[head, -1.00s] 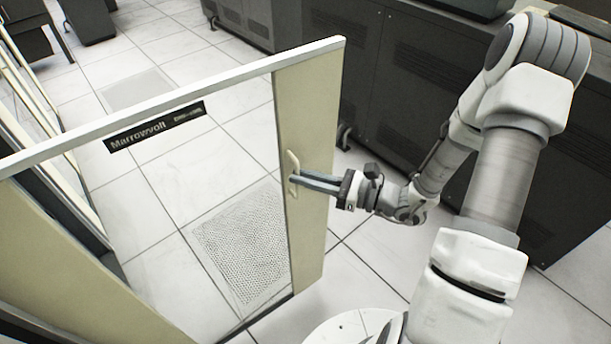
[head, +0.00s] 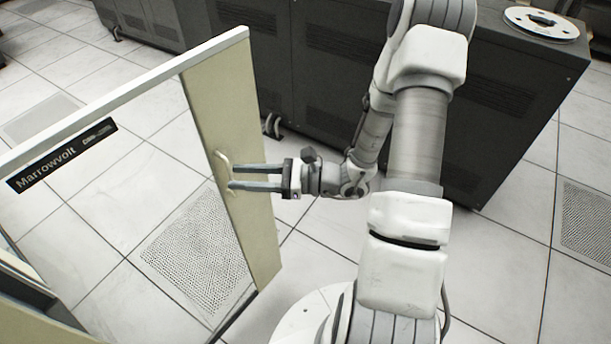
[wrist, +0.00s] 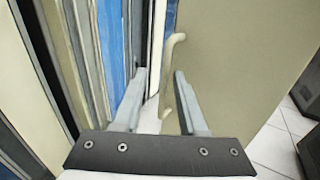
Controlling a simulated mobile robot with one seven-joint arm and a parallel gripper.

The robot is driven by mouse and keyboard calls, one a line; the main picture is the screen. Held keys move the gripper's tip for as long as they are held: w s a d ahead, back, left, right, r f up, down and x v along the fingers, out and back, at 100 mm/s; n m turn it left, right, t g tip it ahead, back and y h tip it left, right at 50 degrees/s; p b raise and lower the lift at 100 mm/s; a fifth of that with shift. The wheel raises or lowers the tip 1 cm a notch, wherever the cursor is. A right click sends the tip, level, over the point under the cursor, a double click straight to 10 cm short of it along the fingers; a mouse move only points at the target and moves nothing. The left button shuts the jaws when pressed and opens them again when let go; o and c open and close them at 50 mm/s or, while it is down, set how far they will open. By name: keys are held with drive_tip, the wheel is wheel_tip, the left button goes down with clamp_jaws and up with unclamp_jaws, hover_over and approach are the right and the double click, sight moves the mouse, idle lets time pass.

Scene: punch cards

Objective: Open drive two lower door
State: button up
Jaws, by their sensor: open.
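The door (head: 262,225) is a glass panel in a beige frame with a black "Marrowvolt" label (head: 62,157). It stands swung out from the cabinet, over the floor. Its pale curved handle (head: 222,160) is on the beige edge strip. My gripper (head: 231,177) is open, with its two fingers apart at the handle. In the wrist view, the handle (wrist: 173,60) shows between and just beyond the fingertips of my gripper (wrist: 160,74). I cannot tell whether a finger touches it.
Dark grey cabinets (head: 330,60) stand behind my arm, one with a white tape reel (head: 540,24) on top. Tiled floor (head: 510,240) is free at the right. In the wrist view, blue and grey upright strips (wrist: 112,45) show left of the door edge.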

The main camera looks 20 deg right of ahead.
drive_tip(key=v, duration=1.5)
drive_tip(key=shift+s+d+p, duration=0.2)
drive_tip(key=shift+p, duration=0.25)
